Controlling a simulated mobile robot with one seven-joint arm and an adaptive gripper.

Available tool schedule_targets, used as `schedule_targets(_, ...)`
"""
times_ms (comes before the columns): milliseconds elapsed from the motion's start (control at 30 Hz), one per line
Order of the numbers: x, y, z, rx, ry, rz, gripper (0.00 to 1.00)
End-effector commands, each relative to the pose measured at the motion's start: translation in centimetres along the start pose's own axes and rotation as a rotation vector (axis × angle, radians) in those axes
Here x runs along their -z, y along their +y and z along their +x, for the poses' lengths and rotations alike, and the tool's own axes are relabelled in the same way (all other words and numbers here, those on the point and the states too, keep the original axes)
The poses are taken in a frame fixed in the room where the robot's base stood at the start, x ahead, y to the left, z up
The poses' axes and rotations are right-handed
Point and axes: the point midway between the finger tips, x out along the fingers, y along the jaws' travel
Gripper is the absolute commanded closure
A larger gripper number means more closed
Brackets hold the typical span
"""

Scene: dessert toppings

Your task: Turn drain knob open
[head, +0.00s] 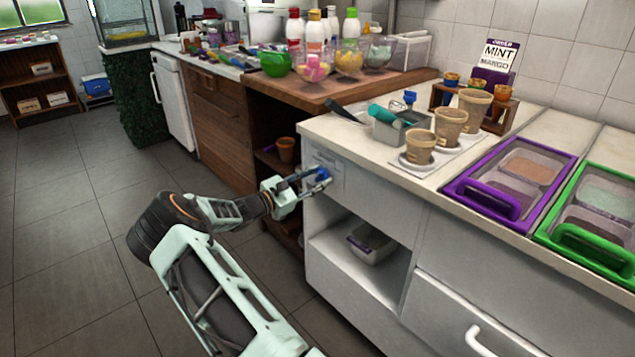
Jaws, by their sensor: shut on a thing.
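The drain knob (322,174) is a small blue knob on the upper front of the white cabinet, just under the counter's left end. My gripper (313,179) reaches it from the left and is shut on it. The fingers partly cover the knob, so which way it is turned cannot be told. A small metal basin (402,128) with a blue-topped tap (409,98) stands on the counter above it.
A white container with a purple edge (372,243) sits in the open shelf below. Paper cups (450,127) and a purple-framed topping tray (512,180) stand on the white counter. A wooden counter (345,90) adjoins at the left. The tiled floor (75,215) at left is clear.

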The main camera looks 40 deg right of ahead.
Motion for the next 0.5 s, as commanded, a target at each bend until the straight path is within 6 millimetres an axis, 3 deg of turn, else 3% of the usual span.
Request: schedule_targets(500, 0.12, 0.01, -0.07, 0.000, 0.000, 0.357, 0.92)
